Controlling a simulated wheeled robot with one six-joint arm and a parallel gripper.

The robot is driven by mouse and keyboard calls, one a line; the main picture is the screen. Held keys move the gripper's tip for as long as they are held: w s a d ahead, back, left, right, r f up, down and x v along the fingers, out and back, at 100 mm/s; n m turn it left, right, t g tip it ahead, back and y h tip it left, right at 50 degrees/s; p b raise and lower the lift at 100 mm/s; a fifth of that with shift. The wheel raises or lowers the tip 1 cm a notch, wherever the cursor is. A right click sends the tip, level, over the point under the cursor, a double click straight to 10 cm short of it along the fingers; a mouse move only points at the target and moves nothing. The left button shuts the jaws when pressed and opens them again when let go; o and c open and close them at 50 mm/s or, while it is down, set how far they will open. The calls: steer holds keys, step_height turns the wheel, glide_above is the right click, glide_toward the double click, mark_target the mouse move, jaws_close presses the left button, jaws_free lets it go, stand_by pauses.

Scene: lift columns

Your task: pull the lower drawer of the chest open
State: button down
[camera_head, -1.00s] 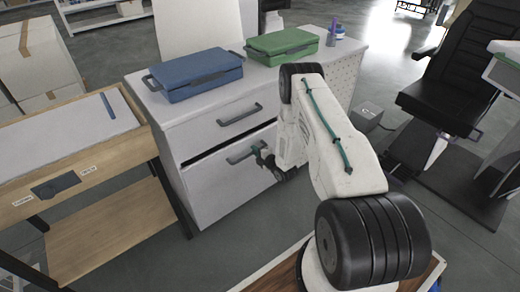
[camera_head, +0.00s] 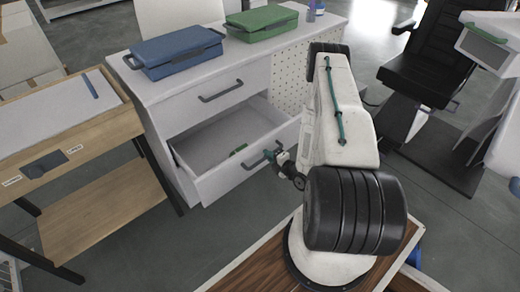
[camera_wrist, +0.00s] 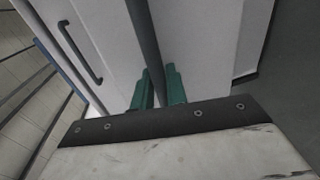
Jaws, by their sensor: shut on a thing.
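The grey-white chest (camera_head: 179,193) stands ahead. Its lower drawer (camera_head: 222,182) is pulled well out, and its inside shows. My gripper (camera_head: 277,156) is at the right part of the lower drawer's dark bar handle (camera_head: 254,163). In the wrist view, the green fingers of my gripper (camera_wrist: 158,88) are shut around this handle (camera_wrist: 144,38), one on each side of the bar. The upper drawer (camera_head: 185,108) is shut, and its handle (camera_head: 220,91) is free.
A blue case (camera_head: 178,52) and a green case (camera_head: 262,22) sit on the chest. A wooden bench (camera_head: 100,128) stands at left, a black chair (camera_head: 430,65) at right. Some floor shows before the drawer.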

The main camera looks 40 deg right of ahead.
steer(key=shift+s+d, duration=0.65)
steer(key=shift+s, duration=0.25)
steer(key=c, duration=1.5)
jaws_free()
steer(key=shift+a, duration=0.15)
steer(key=v, duration=0.7)
steer(key=shift+s, duration=0.4)
steer(key=shift+r, duration=0.1)
